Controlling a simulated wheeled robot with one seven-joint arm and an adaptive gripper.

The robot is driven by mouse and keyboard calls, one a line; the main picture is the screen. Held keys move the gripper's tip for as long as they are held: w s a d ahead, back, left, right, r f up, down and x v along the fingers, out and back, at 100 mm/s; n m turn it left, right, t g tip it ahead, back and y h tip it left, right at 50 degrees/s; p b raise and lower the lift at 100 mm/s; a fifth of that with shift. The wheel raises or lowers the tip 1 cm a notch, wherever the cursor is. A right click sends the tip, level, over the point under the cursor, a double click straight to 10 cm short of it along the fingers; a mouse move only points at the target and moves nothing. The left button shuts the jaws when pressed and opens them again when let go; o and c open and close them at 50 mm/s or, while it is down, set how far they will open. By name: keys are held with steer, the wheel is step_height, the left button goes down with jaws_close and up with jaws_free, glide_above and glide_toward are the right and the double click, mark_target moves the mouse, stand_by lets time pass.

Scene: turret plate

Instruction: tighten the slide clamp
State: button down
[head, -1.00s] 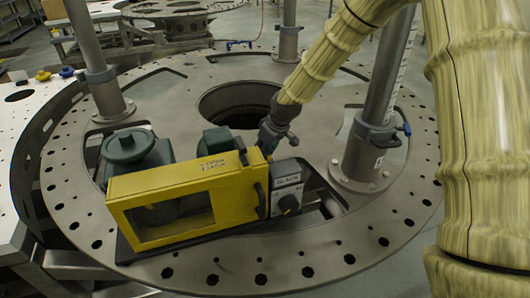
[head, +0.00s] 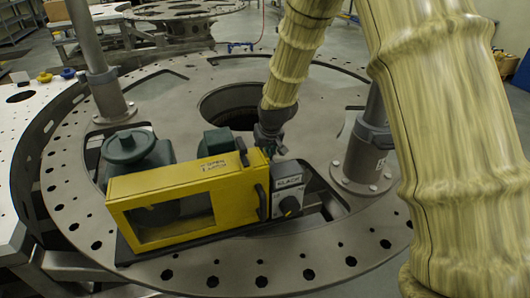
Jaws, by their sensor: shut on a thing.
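My gripper (head: 268,143) points down just behind the right end of the yellow guard (head: 170,183) on the turret plate (head: 225,270). It is shut on a small part there. The guard and my fingers hide that part, so its shape and whether it is the slide clamp cannot be made out. A grey box with a black knob (head: 289,206) and a printed label stands at the guard's right end, close in front of my gripper.
Green motor housings (head: 137,153) stand behind the guard. Upright posts rise from the plate at the left (head: 98,70) and right (head: 365,150), the right one close to my arm. The round central opening (head: 228,104) lies behind my gripper.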

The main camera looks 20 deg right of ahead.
steer(key=shift+w+r, duration=0.15)
steer(key=c, duration=1.5)
jaws_free()
steer(key=shift+o, duration=0.7)
steer(key=v, duration=1.1)
steer(key=shift+s+r, duration=0.3)
steer(key=shift+d, duration=0.2)
